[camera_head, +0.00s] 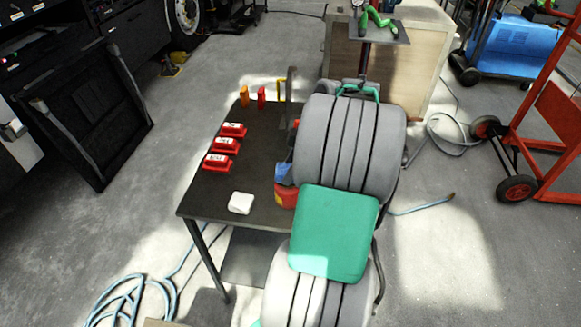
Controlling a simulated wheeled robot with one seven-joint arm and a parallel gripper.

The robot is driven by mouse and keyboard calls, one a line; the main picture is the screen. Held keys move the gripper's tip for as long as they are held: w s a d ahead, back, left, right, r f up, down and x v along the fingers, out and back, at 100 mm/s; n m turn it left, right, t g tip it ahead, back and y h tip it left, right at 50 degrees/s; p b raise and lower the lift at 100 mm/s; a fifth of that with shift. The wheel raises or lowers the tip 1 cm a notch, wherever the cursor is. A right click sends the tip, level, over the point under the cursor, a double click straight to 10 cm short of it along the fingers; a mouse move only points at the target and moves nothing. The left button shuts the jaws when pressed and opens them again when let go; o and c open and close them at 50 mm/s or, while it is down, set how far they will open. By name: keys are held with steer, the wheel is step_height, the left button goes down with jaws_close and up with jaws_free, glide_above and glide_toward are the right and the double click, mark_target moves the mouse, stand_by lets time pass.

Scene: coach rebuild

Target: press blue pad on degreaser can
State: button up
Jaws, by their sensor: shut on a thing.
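A blue pad (284,173) shows at the right side of the dark table. It is right at the top of a red can (286,196), and from this view I cannot tell whether it is pressed on or only touching. The can's right side is hidden behind large grey ribbed and green parts in the foreground. My gripper cannot be made out; the area to the right of the pad is covered by these parts. A white folded cloth or block (241,203) lies on the table's near left.
Several red labelled boxes (221,145) stand in a row on the dark table (205,190). Orange and red upright items (253,97) stand at its far end. A blue hose (125,300) lies on the floor at left; a red hand truck (550,130) stands at right.

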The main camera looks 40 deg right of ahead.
steer(key=shift+r+p, duration=2.9)
steer(key=shift+r, duration=0.7)
steer(key=shift+f, duration=0.1)
